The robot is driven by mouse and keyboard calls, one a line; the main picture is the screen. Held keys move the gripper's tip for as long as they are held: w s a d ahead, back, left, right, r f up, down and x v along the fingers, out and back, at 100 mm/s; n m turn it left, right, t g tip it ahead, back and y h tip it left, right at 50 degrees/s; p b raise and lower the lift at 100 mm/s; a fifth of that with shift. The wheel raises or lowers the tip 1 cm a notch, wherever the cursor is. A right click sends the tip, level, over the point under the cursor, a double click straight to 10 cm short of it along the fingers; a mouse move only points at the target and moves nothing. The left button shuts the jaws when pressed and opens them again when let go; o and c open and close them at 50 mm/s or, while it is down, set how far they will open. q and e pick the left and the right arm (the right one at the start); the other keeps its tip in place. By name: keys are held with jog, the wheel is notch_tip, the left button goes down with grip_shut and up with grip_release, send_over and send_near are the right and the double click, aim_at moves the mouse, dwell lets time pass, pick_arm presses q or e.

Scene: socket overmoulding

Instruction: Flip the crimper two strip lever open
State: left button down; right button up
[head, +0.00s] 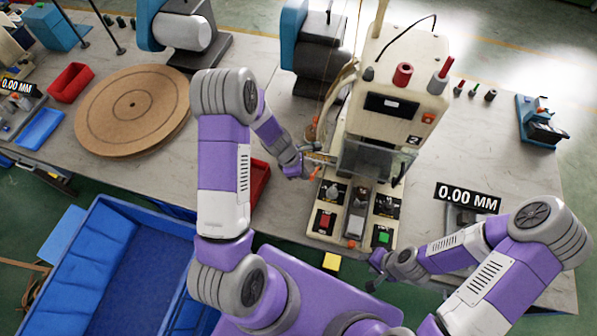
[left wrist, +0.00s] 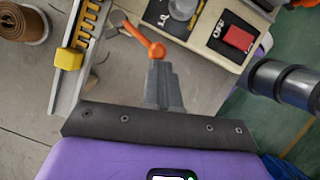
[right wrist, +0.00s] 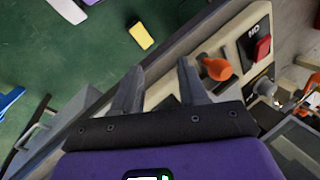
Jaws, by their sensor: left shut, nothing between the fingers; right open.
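The crimper (head: 400,85), marked 2, stands at the middle of the bench with a clear guard at its front. In the left wrist view an orange ball-ended lever (left wrist: 157,49), probably the strip lever, slants up to the left toward a pale pivot. My left gripper (head: 303,168) is at the crimper's left side. Its closed, empty fingers (left wrist: 161,68) are right at the ball; I cannot tell whether they touch. My right gripper (head: 377,270) is open and empty in front of the crimper. Its fingers (right wrist: 160,70) are close to an orange knob (right wrist: 217,68) on the front panel.
A red button (head: 325,220) and a green button (head: 383,237) sit on the crimper's front panel. A round brown disc (head: 130,108) and a red bin (head: 71,82) lie on the left of the bench. A large blue crate (head: 125,235) stands below at left.

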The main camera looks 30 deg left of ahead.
pick_arm(q)
jog(key=shift+w, duration=0.1)
jog(key=s+a+r+p, duration=0.2)
jog(key=a+r, duration=0.6)
jog(key=r, duration=0.1)
jog(key=shift+s+r, duration=0.15)
jog(key=shift+s, duration=0.05)
dwell(0.6)
